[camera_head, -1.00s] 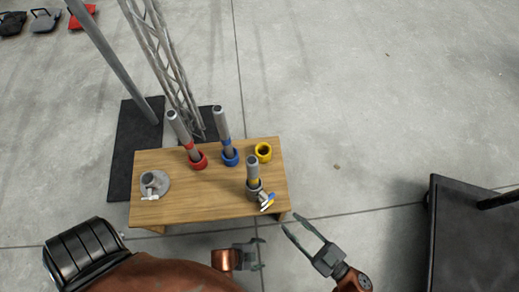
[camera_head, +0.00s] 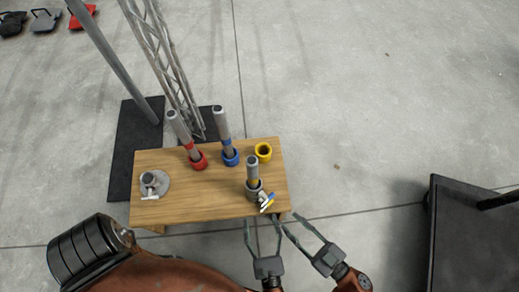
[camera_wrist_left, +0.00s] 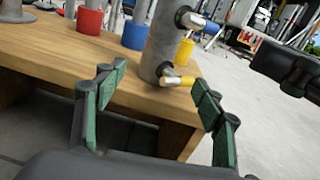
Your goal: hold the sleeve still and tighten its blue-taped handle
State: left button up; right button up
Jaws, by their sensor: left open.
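The grey sleeve (camera_head: 255,188) stands upright at the front right of the wooden bench, with a yellow-banded tube rising from it. In the left wrist view the sleeve (camera_wrist_left: 155,50) has an upper blue-tipped handle (camera_wrist_left: 212,27) and a lower yellow-tipped one (camera_wrist_left: 187,81). The blue-taped handle (camera_head: 271,197) is on the sleeve's right side in the head view. My left gripper (camera_head: 263,217) is open at the bench's front edge, fingers pointing at the sleeve, apparently not touching it. My right gripper (camera_head: 290,221) is open and empty just to its right.
The wooden bench (camera_head: 215,203) also carries tubes in a red cup (camera_head: 198,160) and a blue cup (camera_head: 230,157), an empty yellow cup (camera_head: 264,151), and a round grey base (camera_head: 162,183). A dark platform (camera_head: 460,240) stands right. The floor between is clear.

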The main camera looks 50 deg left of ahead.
aim_at(256, 199)
pick_arm(q)
jog(key=x, duration=1.2)
jog(key=shift+a+r, duration=0.1)
jog(key=shift+r, duration=0.2)
jog(key=shift+s, duration=0.1)
